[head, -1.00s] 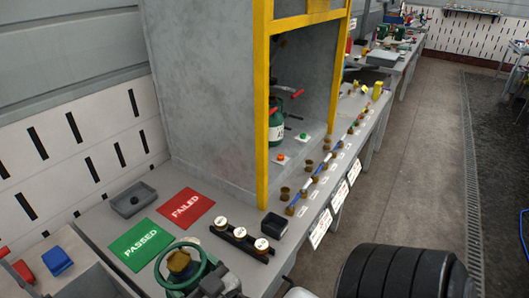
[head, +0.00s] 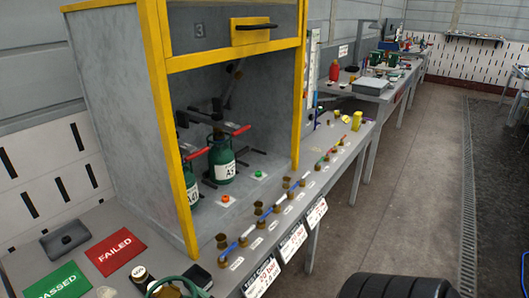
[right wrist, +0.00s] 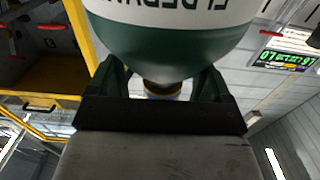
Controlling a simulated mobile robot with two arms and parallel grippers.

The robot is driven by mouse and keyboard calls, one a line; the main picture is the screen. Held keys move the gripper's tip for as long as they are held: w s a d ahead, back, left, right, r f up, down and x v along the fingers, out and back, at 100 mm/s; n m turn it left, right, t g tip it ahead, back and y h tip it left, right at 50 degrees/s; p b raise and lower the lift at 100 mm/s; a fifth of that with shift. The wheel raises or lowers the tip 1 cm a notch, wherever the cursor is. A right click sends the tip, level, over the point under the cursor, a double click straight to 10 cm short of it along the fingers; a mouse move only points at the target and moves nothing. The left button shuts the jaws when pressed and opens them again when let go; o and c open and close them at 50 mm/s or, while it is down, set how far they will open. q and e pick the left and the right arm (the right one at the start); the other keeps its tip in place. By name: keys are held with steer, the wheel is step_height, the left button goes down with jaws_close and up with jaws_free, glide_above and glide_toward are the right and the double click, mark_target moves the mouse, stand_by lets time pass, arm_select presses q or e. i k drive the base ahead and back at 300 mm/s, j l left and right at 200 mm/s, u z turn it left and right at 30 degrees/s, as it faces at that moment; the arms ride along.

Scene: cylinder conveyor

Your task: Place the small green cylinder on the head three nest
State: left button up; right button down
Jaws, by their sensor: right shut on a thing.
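A green cylinder with a white lettered band (right wrist: 170,50) fills the top of the right wrist view. My right gripper (right wrist: 162,88) is shut on it near a brass fitting. In the head view, only a green ring handle and brass top (head: 180,285), apparently of this cylinder, show at the bottom edge. The grey booth with a yellow frame bears the number 3 (head: 199,31). Inside stand a green cylinder labelled A5 (head: 222,160) and another, partly hidden by the frame post (head: 189,188). I cannot pick out an empty nest. My left gripper is not in view.
An orange button (head: 225,198) and a green button (head: 258,173) sit on the booth floor. Brass fittings (head: 257,210) line the bench front. A green PASSED mat (head: 52,284), a red FAILED mat (head: 116,250) and a grey tray (head: 65,240) lie at left.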

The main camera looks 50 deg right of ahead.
mark_target(252, 160)
steer(key=l, duration=0.65)
steer(key=k+l+u, duration=0.15)
steer(key=l, duration=1.15)
